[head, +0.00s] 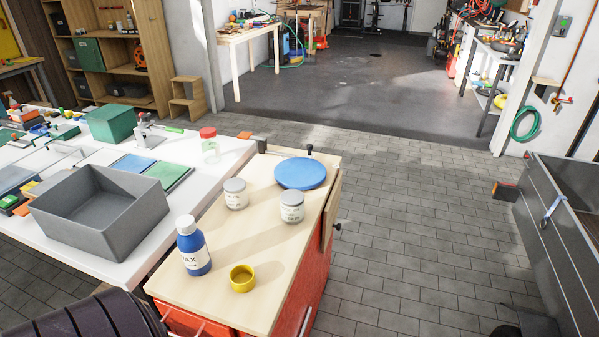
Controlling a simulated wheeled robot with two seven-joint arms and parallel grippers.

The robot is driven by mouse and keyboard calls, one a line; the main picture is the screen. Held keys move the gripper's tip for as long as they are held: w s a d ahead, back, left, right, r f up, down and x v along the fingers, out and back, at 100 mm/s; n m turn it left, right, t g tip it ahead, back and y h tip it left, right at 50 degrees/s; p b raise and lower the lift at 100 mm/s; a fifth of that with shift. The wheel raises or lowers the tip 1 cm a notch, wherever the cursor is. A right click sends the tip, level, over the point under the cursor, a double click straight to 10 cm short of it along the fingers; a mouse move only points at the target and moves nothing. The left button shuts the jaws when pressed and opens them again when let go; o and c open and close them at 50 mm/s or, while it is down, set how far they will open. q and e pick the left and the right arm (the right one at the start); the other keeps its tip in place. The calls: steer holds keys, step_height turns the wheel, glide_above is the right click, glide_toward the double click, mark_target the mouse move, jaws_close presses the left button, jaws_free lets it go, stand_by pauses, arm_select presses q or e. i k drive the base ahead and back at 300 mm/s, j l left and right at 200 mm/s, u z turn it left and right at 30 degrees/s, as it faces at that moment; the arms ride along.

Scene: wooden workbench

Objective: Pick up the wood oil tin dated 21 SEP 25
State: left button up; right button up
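Two similar white tins with grey lids stand upright on the wooden top of the red workbench cabinet. One tin (236,195) stands left of centre. The other tin (292,209) stands to its right and slightly nearer, close to the right edge. Both carry small dark print on their labels. It is too small to read, so I cannot tell which one is dated 21 SEP 25. Neither of my grippers is in view.
On the same wooden top (225,255) are a blue bottle (194,251) with a white cap, a yellow cup (242,279) and a blue disc (300,173). A white table (222,167) with a grey bin (104,237) and a red-lidded jar (210,150) adjoins at left.

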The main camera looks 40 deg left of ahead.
mark_target(235, 190)
steer(key=i+l+u, duration=0.15)
steer(key=i, duration=0.3)
steer(key=i+l+u, duration=0.2)
steer(key=i, duration=0.25)
steer(key=i+u, duration=0.2)
steer(key=u, duration=0.3)
steer(key=i+u, duration=0.2)
steer(key=u, duration=0.25)
steer(key=i+l+u, duration=0.2)
steer(key=u, duration=0.3)
steer(key=i+l+u, duration=0.15)
steer(key=u, duration=0.3)
